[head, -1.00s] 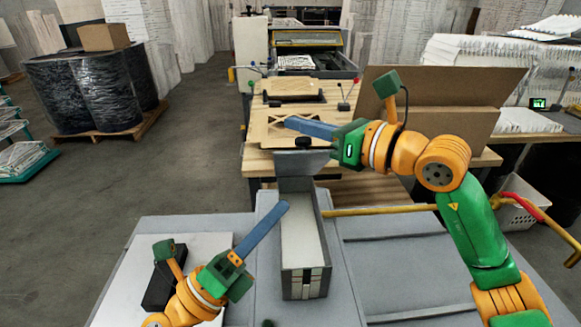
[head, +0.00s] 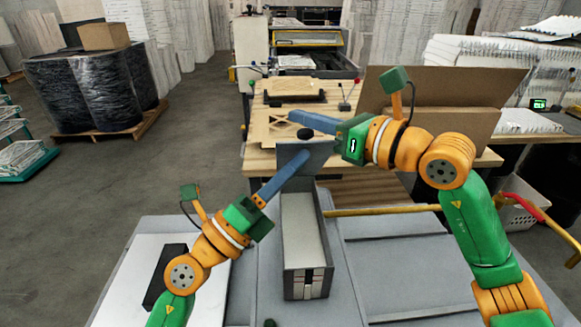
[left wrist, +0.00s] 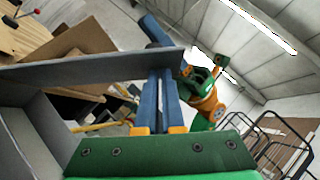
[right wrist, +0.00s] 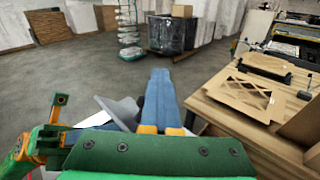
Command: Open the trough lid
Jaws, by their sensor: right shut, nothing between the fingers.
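The grey trough (head: 321,243) stands open-topped on the grey surface in the head view, with a pale interior. Its grey lid (head: 322,152), with a black knob (head: 305,134), stands raised at the far end, and also crosses the left wrist view (left wrist: 85,68). My left gripper (head: 303,156) has its fingers together, with the tips at the lid's near face; whether they touch it is unclear. My right gripper (head: 292,117) is shut and empty beyond the lid, just above the knob. In the right wrist view its fingers (right wrist: 160,75) are closed together.
A wooden table with flat cardboard pieces (head: 284,124) lies beyond the trough. A large cardboard panel (head: 480,90) stands at the back right. A yellow bar (head: 385,210) runs right from the trough. A black object (head: 165,277) lies on the white panel at left.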

